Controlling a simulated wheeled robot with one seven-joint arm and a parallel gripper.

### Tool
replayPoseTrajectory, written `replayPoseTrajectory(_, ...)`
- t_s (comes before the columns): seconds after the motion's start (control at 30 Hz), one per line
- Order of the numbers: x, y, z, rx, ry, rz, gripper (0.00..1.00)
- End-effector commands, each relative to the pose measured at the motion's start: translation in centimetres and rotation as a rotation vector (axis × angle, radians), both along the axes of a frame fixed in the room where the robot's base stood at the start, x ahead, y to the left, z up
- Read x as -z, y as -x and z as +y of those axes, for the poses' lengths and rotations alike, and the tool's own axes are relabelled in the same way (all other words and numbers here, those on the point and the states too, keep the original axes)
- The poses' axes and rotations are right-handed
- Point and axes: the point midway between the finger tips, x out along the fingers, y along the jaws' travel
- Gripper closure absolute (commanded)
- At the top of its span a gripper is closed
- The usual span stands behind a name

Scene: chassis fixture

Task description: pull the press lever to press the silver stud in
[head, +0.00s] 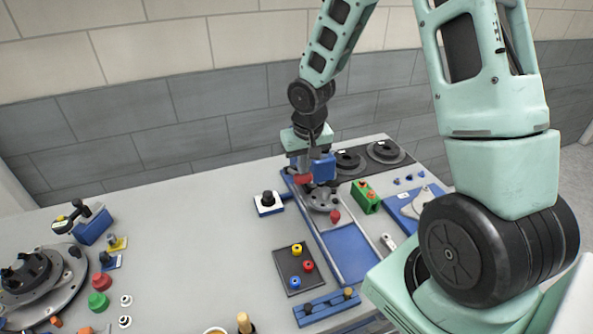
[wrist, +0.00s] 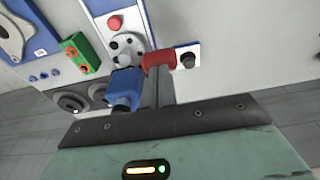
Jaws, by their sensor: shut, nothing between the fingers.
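The press has a blue head (head: 322,169) above a grey round fixture (head: 322,200) on a blue-edged plate. In the wrist view, the blue head (wrist: 125,88) is left of centre and the grey fixture (wrist: 124,46) is beyond it. A red cylindrical piece (head: 303,179), seemingly the press lever's grip, shows beside the blue head; it also shows in the wrist view (wrist: 158,60). My gripper (head: 312,150) is shut and empty, pointing down just above and behind the press. I cannot tell whether it touches the lever. The silver stud cannot be made out.
A black knob on a white and blue base (head: 267,202) stands left of the press. A green block (head: 366,197) and black discs (head: 386,151) lie to the right. A dark tray with coloured pegs (head: 294,268) is in front.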

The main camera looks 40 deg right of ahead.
Motion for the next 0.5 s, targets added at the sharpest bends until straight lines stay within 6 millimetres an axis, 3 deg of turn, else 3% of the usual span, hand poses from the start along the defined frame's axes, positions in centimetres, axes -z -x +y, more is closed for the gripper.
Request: replayPoseTrajectory(0.5,1.18,-0.08,0.00,0.000,0.000,-0.002,1.00)
